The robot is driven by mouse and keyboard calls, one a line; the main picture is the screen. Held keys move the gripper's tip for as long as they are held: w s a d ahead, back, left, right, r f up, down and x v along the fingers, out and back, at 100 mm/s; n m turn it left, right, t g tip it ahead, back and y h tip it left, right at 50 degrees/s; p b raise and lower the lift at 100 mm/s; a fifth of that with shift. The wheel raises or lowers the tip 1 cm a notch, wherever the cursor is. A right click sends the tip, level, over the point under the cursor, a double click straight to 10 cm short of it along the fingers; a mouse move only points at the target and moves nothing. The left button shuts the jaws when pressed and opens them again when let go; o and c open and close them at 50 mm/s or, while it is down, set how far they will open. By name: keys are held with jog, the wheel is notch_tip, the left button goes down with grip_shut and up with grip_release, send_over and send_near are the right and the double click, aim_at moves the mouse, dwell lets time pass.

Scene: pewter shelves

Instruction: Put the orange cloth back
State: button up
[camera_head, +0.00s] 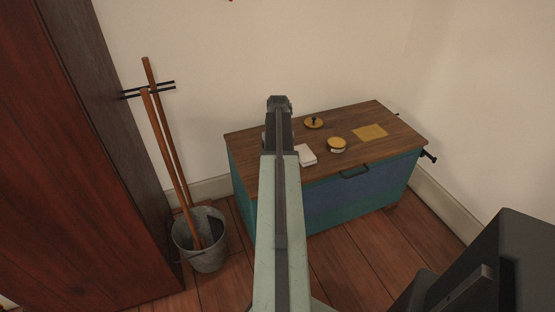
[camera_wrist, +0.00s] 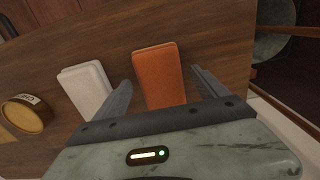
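The orange cloth (camera_wrist: 158,72) is a folded block lying on the brown wooden top of the chest (camera_head: 250,150). In the head view I cannot make it out; my arm covers that part. My gripper (camera_head: 279,101) is over the left part of the chest top. In the wrist view my gripper (camera_wrist: 161,77) is open, with one finger on each side of the orange cloth. Gaps show at both sides, wider on the right. I cannot tell how high the fingertips are above the wood. A folded white cloth (camera_wrist: 86,90) lies just left of the left finger.
A round yellow-lidded tin (camera_head: 336,145), a brass dish with a dark knob (camera_head: 314,122) and a yellow mat (camera_head: 370,132) are on the chest top. A metal bucket (camera_head: 201,246) with wooden poles stands left, beside a dark red cabinet (camera_head: 75,170). The mat is bare.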

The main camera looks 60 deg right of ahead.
jog(key=shift+r, duration=0.1)
notch_tip(320, 180, up, 12)
jog(key=p, duration=1.2)
